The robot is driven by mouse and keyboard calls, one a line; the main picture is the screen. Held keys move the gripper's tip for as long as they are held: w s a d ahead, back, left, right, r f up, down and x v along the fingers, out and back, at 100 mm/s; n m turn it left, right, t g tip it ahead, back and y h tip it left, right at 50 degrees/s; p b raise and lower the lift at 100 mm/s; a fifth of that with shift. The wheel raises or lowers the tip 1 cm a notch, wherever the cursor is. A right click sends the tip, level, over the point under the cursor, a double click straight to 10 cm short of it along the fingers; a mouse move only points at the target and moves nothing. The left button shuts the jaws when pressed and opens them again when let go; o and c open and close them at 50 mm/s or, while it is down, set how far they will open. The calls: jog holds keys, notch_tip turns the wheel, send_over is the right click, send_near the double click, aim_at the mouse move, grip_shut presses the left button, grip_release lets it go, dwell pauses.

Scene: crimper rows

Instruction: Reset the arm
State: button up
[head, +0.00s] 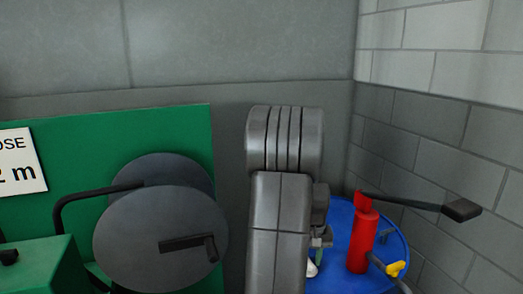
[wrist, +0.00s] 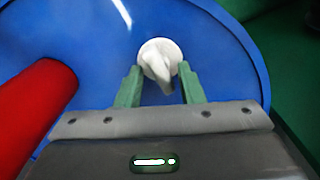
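My gripper (wrist: 160,70) shows in the wrist view with two green fingers spread apart. A white knob-like piece (wrist: 158,50) with a narrow fin lies between and just beyond the fingertips, over a blue round surface (wrist: 225,50). Gaps show between the fin and both fingers; whether the fingertips touch the wider round part I cannot tell. In the head view my grey arm stands upright in the middle and hides most of my gripper (head: 318,256). A bit of the white piece (head: 312,269) shows beneath it, by the blue round top (head: 340,279).
A red cylinder (head: 362,240) with a dark lever (head: 462,210) stands on the blue top, right of my arm; it is close at left in the wrist view (wrist: 35,105). A yellow piece (head: 396,268) lies nearby. Grey reel discs (head: 130,235) and a green panel (head: 90,140) stand left. Walls close the back and right.

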jog(key=m, duration=0.5)
dwell(0.7)
